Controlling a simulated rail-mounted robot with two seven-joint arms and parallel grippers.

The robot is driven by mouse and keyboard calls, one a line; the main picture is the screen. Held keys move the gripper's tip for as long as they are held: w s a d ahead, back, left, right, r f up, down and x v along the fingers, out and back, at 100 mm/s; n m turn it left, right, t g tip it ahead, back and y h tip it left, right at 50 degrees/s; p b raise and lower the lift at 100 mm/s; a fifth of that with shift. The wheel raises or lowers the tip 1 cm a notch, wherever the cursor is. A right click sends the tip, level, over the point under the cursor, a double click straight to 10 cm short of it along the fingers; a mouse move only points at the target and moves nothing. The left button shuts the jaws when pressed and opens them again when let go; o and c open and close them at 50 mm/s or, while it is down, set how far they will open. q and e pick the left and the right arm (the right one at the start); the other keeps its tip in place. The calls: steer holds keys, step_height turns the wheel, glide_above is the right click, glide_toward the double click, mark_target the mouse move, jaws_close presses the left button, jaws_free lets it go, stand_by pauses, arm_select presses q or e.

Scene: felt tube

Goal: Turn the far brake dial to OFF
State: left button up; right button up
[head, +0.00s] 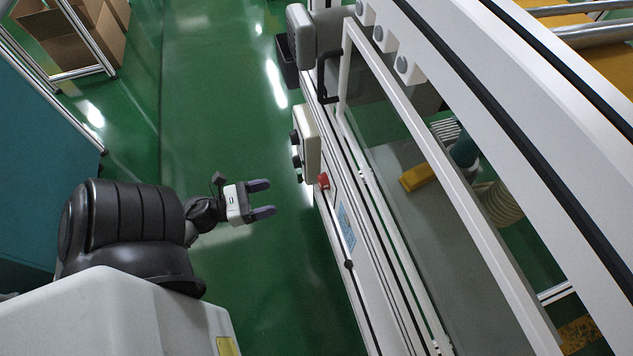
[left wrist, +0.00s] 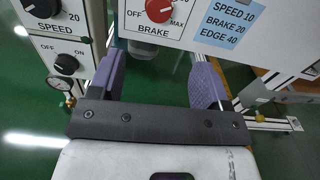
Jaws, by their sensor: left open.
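A red dial labelled BRAKE (left wrist: 160,10), with OFF at its left and MAX at its right, is at the top of the left wrist view, partly cut off. A white line crosses its face; its exact setting is unclear. In the head view a red knob (head: 323,181) sits on the machine's side, just below the pale control box. I cannot tell whether this is the far brake dial. My left gripper (head: 262,198) is open and empty, left of the red knob and apart from it. Its spread purple fingers (left wrist: 160,76) face the panel. My right gripper is not in view.
A control box (head: 312,145) with black knobs stands out beside the red knob; a black SPEED dial (left wrist: 40,8) and ON/OFF dial (left wrist: 66,64) show close by. A blue settings label (left wrist: 229,22) is right of the brake dial. Green floor (head: 235,110) lies open beside the machine.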

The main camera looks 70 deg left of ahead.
mark_target(319, 183)
arm_select(q)
steer(key=shift+m, duration=0.3)
steer(key=w, duration=0.4)
steer(key=w+d+b, duration=0.1)
steer(key=w, duration=0.8)
steer(key=shift+w+d+b, duration=0.35)
steer(key=shift+b, duration=0.05)
steer(key=shift+c, duration=0.4)
